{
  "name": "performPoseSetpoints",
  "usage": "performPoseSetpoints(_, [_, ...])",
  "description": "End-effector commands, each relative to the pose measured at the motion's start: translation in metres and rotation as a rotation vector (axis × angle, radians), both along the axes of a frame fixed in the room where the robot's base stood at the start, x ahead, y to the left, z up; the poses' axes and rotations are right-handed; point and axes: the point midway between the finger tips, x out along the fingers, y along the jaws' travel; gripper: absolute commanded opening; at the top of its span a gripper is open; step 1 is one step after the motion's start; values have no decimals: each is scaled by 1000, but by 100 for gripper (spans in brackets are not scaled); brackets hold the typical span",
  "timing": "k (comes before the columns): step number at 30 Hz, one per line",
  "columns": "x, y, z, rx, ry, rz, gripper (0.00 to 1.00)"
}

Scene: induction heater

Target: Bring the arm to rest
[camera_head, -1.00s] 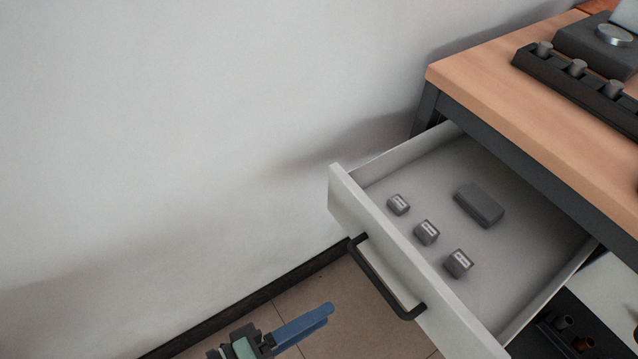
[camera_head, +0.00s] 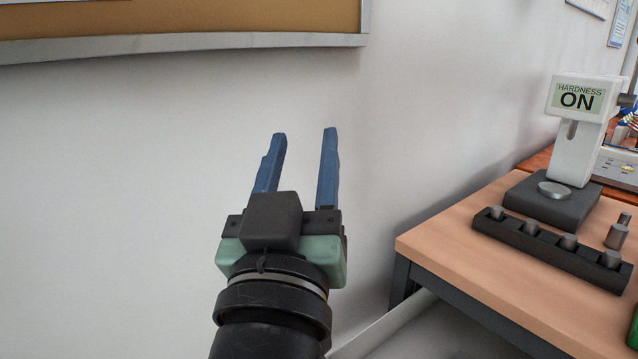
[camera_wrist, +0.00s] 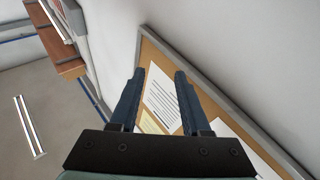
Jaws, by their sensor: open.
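My gripper (camera_head: 303,135) is raised in front of the bare wall, left of the workbench, with its blue fingers pointing up. The fingers stand apart with nothing between them. In the wrist view my gripper (camera_wrist: 160,74) is also open and empty, with a cork board (camera_wrist: 205,101) and papers behind the fingers. The wrist view looks up and also shows part of the ceiling.
The workbench (camera_head: 450,239) at right carries a hardness tester (camera_head: 577,128) reading ON and a black holder (camera_head: 545,246) with several metal cylinders. A framed board (camera_head: 190,22) hangs above.

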Motion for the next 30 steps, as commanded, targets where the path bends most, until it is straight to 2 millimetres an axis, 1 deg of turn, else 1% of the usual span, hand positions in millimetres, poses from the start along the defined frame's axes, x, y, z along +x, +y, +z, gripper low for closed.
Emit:
performPoseSetpoints(1, [-18, -6, 37, 31, -110, 33, 47])
performPoseSetpoints(2, [-31, -8, 57, 48, -174, 58, 47])
performPoseSetpoints(3, [-48, -11, 82, 67, -258, 91, 47])
performPoseSetpoints(5, [-78, -15, 117, 93, -387, 139, 47])
performPoseSetpoints(6, [-100, -19, 138, 107, -472, 172, 47])
performPoseSetpoints(7, [-98, -17, 158, 107, -462, 176, 47])
performPoseSetpoints(9, [-93, -16, 183, 106, -446, 172, 47])
performPoseSetpoints(20, [-91, -15, 293, 105, -439, 172, 47])
performPoseSetpoints(21, [-91, -15, 305, 105, -438, 172, 47])
performPoseSetpoints(24, [-91, -15, 335, 105, -438, 172, 47])
performPoseSetpoints(27, [-91, -15, 359, 105, -437, 173, 47])
performPoseSetpoints(30, [-91, -15, 375, 105, -437, 173, 47])
